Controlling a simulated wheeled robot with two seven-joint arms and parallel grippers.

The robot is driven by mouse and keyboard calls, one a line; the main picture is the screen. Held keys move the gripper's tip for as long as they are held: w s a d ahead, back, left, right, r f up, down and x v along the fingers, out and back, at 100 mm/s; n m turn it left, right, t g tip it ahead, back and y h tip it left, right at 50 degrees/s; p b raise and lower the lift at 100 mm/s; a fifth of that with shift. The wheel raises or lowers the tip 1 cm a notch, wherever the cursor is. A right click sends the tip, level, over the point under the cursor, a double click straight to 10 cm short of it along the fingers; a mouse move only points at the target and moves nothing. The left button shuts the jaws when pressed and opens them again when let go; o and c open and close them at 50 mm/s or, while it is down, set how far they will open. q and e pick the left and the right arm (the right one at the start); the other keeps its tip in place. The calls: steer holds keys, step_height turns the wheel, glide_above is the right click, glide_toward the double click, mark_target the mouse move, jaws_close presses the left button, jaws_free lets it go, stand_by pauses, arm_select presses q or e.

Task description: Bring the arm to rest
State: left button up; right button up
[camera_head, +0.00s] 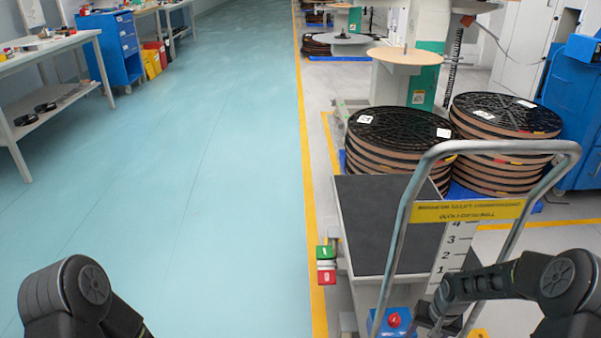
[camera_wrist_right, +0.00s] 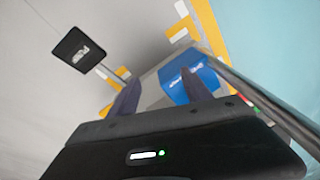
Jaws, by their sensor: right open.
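My right arm comes in at the lower right of the head view. My right gripper (camera_head: 438,318) is beside the lower front of the grey lift cart (camera_head: 378,222), near the blue box with a red button (camera_head: 393,321). In the right wrist view my right gripper (camera_wrist_right: 160,92) is open, with nothing seen between its two fingers. The blue box (camera_wrist_right: 174,88) is just beyond the fingers there. My left arm shows only as dark links at the lower left of the head view; its gripper is not in view.
The cart's bent tube handle (camera_head: 400,225) rises next to my right arm. Stacked black reels (camera_head: 400,128) stand behind the cart. A workbench (camera_head: 50,45) and blue cabinet (camera_head: 110,45) line the left. The teal floor (camera_head: 200,180) between is clear.

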steer(key=s+a+f+t+y, duration=0.1)
steer(key=s+a+f, duration=0.15)
steer(key=a, duration=0.35)
steer(key=s+a+f+n+y, duration=0.1)
steer(key=s+a+f, duration=0.15)
steer(key=a, duration=0.25)
steer(key=s+a+f+t+y, duration=0.1)
steer(key=s+a, duration=0.2)
steer(key=a, duration=0.3)
steer(key=s+a+f+n+g, duration=0.25)
steer(key=s+a, duration=0.75)
steer(key=s, duration=0.5)
step_height(320, 180, up, 27)
steer(key=a+p, duration=0.1)
steer(key=p, duration=2.4)
steer(key=shift+s+f+y+p, duration=0.2)
steer(key=shift+s+y+p, duration=0.05)
steer(key=shift+y+p, duration=0.1)
steer(key=shift+m, duration=0.25)
